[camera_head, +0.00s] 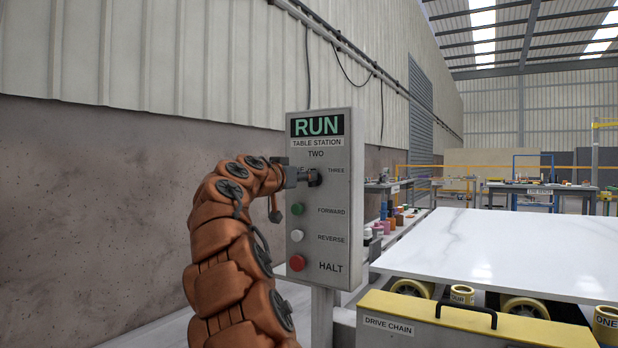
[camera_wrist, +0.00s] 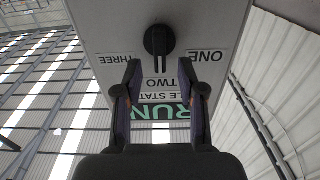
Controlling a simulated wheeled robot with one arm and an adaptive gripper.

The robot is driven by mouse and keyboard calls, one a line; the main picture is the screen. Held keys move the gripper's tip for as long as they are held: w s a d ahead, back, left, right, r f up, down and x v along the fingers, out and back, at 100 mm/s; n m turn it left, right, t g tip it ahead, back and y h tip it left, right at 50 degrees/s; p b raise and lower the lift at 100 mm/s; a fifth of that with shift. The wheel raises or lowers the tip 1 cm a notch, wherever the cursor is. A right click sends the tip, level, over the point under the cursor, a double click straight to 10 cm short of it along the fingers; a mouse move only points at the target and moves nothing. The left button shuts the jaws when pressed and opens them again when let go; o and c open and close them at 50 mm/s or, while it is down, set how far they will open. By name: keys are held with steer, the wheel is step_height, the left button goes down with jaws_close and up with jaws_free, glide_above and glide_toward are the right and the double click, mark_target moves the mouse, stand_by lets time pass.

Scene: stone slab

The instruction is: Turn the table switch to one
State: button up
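The table switch is a black rotary knob (camera_head: 315,177) on a grey control box (camera_head: 351,190). The wrist view shows the knob (camera_wrist: 158,40) upside down, its narrow pointer toward the TWO label (camera_wrist: 161,85). The ONE label (camera_wrist: 206,56) and THREE label (camera_wrist: 115,59) lie on either side. In the head view my gripper mostly hides the ONE label. My gripper (camera_wrist: 160,66) is open, its two fingers apart on either side of the pointer, with gaps visible. In the head view my gripper (camera_head: 303,177) is at the knob; I cannot tell whether it touches.
Below the knob are the green FORWARD (camera_head: 297,209), white REVERSE (camera_head: 297,236) and red HALT (camera_head: 297,263) buttons. A white stone slab (camera_head: 500,245) lies on rollers to the right, behind a yellow DRIVE CHAIN cover (camera_head: 400,310). A wall stands at left.

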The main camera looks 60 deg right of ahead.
steer(key=shift+d, duration=1.65)
jaws_close()
